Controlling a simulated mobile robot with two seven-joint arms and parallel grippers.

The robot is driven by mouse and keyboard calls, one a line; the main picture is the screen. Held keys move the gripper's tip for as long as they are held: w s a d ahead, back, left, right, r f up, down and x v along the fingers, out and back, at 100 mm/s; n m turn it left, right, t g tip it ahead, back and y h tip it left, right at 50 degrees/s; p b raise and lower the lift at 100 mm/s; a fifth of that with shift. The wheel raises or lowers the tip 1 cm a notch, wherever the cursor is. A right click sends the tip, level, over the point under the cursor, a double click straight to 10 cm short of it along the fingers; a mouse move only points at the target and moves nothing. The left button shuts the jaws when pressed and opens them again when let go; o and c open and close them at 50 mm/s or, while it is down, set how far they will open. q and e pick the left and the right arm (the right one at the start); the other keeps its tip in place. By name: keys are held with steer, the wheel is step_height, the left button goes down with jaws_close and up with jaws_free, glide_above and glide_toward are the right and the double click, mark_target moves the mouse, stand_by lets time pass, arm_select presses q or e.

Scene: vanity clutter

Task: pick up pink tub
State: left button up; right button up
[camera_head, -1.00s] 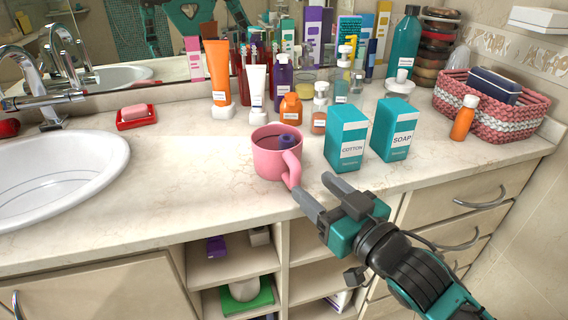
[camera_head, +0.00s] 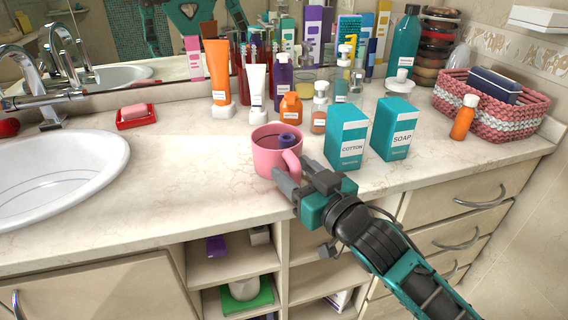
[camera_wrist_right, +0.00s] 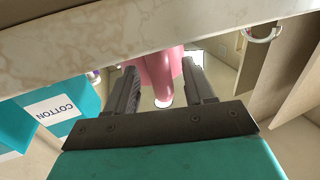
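The pink tub (camera_head: 266,158) looks like a mug with a thick side handle and stands upright on the counter. A small dark purple item (camera_head: 287,141) shows inside it. My right gripper (camera_head: 297,172) is at the tub's front right, by the handle. In the right wrist view, the pink handle (camera_wrist_right: 165,84) shows between the two fingers (camera_wrist_right: 162,78), with gaps at the sides, so the gripper is open. Whether a finger touches the tub cannot be told. My left gripper is not in view.
A teal cotton box (camera_head: 346,137) stands close to the right of my gripper, with a teal soap box (camera_head: 394,130) beyond. An orange bottle (camera_head: 290,108) and other bottles stand behind the tub. The counter (camera_head: 190,170) is clear to the left, up to the sink (camera_head: 60,175).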

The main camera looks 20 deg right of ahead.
jaws_close()
stand_by(0.5)
